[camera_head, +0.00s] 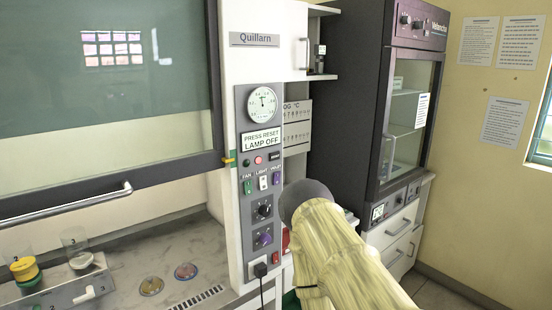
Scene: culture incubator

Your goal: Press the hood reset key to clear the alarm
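The hood's control panel (241,205) is on the white column under the "Quillarn" plate. A sign (262,139) there reads "PRESS RESET LAMP OFF". Below it are a green round part (247,162), a red round part (258,160) and a small dark key (274,156) with lettering too small to read surely. I cannot tell which is the reset key, or whether a lamp is lit. My arm, in a yellowish sleeve, reaches up from the lower right. Its grey rounded end is right of the panel's lower half. My gripper's fingers do not show.
Fan, light and valve switches (263,182) and two knobs (263,210) sit lower on the panel. The hood's glass sash (100,80) with its bar handle (70,206) is at left. Dishes (186,271) lie on the worktop. A dark incubator (400,110) stands at right.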

